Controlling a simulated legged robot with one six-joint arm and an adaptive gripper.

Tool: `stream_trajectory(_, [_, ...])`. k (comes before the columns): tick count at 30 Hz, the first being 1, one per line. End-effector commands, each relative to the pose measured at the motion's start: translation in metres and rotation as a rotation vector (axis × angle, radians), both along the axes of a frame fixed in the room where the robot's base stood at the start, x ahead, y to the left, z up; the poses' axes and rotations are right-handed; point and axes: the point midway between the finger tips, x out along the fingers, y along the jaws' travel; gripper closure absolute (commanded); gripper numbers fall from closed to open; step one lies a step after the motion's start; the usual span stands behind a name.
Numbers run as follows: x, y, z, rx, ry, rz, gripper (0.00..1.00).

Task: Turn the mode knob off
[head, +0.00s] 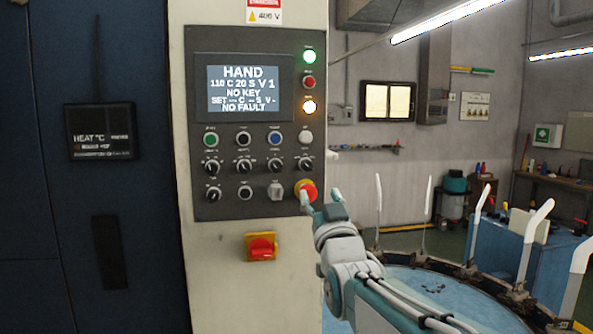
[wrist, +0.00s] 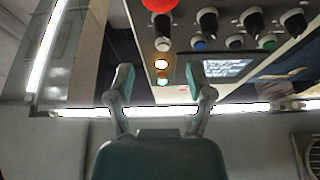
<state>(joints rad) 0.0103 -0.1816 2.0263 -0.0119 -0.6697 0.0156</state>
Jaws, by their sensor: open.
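The grey control panel (head: 230,208) stands on a pale column, with several black rotary knobs in its lower rows. Their labels are too small to read, so I cannot tell which is the mode knob. One black knob (head: 213,193) is at the lower left. The display (head: 243,88) reads "HAND", "NO KEY" and "NO FAULT". My gripper (head: 320,198) is open and empty at the panel's lower right, by the red mushroom button (head: 306,189); its left finger overlaps the button in view, contact unclear. In the wrist view, the panel knobs (wrist: 208,20) lie beyond the open fingers (wrist: 159,76).
A red-and-yellow switch (head: 261,247) sits below the panel. A dark blue cabinet with a heat controller (head: 100,131) is at left. A round blue table (head: 425,285) with upright pale forms (head: 428,205) is at right. Space before the panel's left side looks clear.

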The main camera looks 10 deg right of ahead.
Motion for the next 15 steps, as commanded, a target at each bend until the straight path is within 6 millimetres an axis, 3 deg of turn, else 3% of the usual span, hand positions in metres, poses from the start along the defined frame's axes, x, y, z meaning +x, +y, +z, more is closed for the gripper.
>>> stream_trajectory(9, [0.053,0.005,0.02,-0.003,0.003,0.002,0.32])
stream_trajectory(15, [0.076,0.004,0.03,-0.003,0.003,0.001,0.32])
